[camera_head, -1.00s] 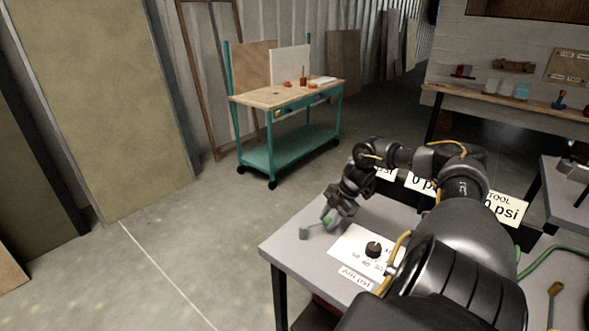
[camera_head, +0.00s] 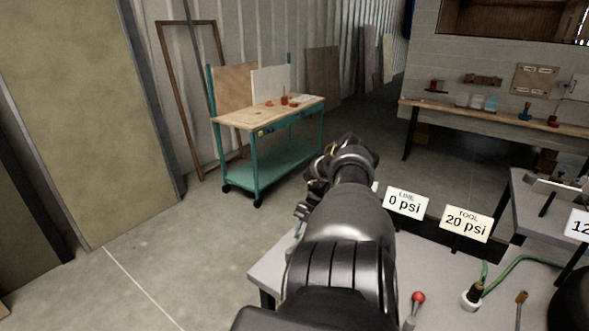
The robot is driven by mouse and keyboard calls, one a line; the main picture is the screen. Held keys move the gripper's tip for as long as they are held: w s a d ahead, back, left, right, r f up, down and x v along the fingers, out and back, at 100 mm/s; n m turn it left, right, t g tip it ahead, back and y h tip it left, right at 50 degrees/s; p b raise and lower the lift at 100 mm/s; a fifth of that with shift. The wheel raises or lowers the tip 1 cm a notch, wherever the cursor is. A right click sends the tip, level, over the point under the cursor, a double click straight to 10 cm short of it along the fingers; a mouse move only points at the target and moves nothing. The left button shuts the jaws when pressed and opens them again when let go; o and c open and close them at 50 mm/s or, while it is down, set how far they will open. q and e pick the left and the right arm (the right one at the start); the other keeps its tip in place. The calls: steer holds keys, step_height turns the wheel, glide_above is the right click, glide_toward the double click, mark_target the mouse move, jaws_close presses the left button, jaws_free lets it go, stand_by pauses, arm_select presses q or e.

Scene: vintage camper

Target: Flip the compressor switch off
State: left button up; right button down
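My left arm reaches forward from the bottom over the grey table (camera_head: 265,272). Its gripper (camera_head: 303,211) is at the table's far left side, mostly hidden behind the arm's own links, so its opening cannot be seen. I cannot make out the compressor switch; the table's left part is covered by the arm. A red-knobbed lever (camera_head: 418,298) stands on the table right of the arm, apart from the gripper. A LINE sign (camera_head: 405,203) reads 0 psi and a TOOL sign (camera_head: 467,223) reads 20 psi. My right gripper is not in view.
A black-topped fitting (camera_head: 473,294) with a green hose (camera_head: 530,259) and a wooden-handled tool (camera_head: 521,302) are on the table's right. A teal cart (camera_head: 270,175) stands behind on open floor. A wooden bench (camera_head: 500,120) runs along the back wall.

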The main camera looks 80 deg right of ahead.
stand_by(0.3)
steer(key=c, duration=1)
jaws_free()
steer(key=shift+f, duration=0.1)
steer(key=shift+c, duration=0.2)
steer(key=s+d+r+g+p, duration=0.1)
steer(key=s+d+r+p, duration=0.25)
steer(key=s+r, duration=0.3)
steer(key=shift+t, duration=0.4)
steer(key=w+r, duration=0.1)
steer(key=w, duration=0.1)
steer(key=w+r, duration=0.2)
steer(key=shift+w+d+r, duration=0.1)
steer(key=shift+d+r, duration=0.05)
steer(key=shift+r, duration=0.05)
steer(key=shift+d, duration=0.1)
